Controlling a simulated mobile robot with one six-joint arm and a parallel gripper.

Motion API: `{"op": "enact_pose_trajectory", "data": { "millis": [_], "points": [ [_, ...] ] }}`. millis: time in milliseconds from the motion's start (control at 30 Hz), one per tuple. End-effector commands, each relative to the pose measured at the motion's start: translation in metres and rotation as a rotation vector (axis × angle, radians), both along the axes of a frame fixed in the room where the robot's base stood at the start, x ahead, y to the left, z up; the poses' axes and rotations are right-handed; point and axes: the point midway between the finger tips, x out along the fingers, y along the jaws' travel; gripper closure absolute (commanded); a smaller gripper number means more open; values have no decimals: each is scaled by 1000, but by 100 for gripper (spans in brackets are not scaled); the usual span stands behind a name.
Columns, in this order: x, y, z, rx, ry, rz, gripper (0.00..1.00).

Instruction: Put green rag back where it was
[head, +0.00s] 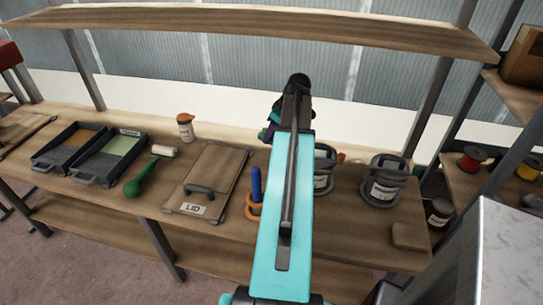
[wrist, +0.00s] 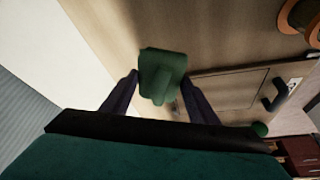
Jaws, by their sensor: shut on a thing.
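The green rag (wrist: 162,68) is a dark green folded bundle between the two dark fingers of my gripper (wrist: 160,80) in the wrist view. My gripper is shut on it. The wooden bench surface (wrist: 115,20) lies beyond the rag; I cannot tell how high the rag is above it. In the head view, my gripper (head: 269,132) is at the back of the bench, mostly hidden behind my teal arm, and the rag cannot be made out clearly there.
A board labelled LID (head: 222,170) lies left of my arm. Farther left are a green-handled roller (head: 140,180), trays (head: 108,158) and an orange-capped bottle (head: 186,128). Grey-handled cans (head: 383,185) stand right. A wooden block (head: 408,236) sits at the front right. A shelf (head: 260,20) hangs above.

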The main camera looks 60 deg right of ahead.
Motion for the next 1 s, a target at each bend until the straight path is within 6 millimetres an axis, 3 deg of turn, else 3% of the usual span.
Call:
{"op": "enact_pose_trajectory", "data": {
  "millis": [500, 1000],
  "points": [
    [0, 0, -52, 0, 0, -1, 64],
    [0, 0, -58, -1, -1, -1, 64]
  ]
}}
